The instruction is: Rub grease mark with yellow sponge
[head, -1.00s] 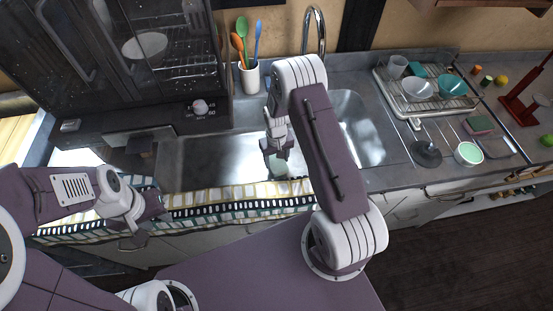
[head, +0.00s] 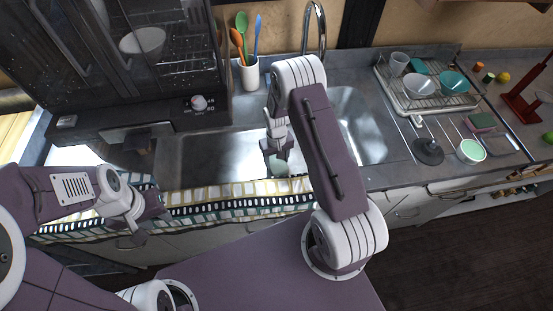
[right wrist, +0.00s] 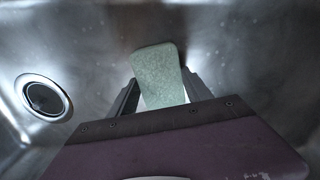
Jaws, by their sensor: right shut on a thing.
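My right gripper (head: 278,150) reaches down into the metal sink (head: 210,160) and is shut on a pale green slab (right wrist: 160,75), which shows between its fingers in the right wrist view. The slab looks like a sponge seen on its green face; no yellow side shows. In the head view it is a small pale patch (head: 279,166) below the fingers, near the sink's front edge. I cannot tell whether it touches the sink bottom. No grease mark can be made out. My left gripper (head: 148,226) is open and empty in front of the counter.
The drain (right wrist: 45,97) lies left of the slab in the right wrist view. A patterned towel (head: 235,198) runs along the front edge. A utensil cup (head: 249,75) and tap (head: 314,30) stand behind. A dish rack (head: 422,102) and a pink-and-green sponge (head: 481,122) are at right.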

